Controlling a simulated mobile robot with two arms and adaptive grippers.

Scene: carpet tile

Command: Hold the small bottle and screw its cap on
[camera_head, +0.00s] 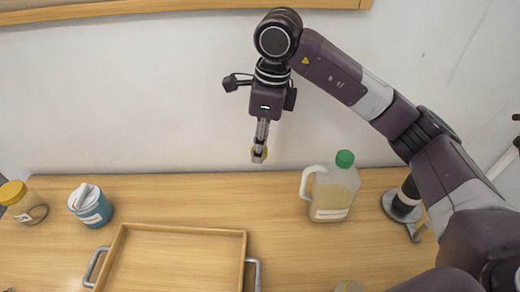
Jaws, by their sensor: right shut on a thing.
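My right gripper (259,155) hangs from the arm that comes in from the right. Its fingers point down, high in front of the wall above the back of the table. It is shut on a small yellow thing, which looks like a cap (265,153); the fingers hide most of it. The top of a small pale container, possibly the small bottle (350,286), shows at the bottom edge, right of the tray; the rest is cut off. My left gripper is out of view.
A wooden tray (178,230) with metal handles lies at front left. A yellow-lidded jar (30,212) and a blue-and-white container (92,212) stand at left. A green-capped jug (334,195) stands right of centre. The table's (205,195) back middle is clear.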

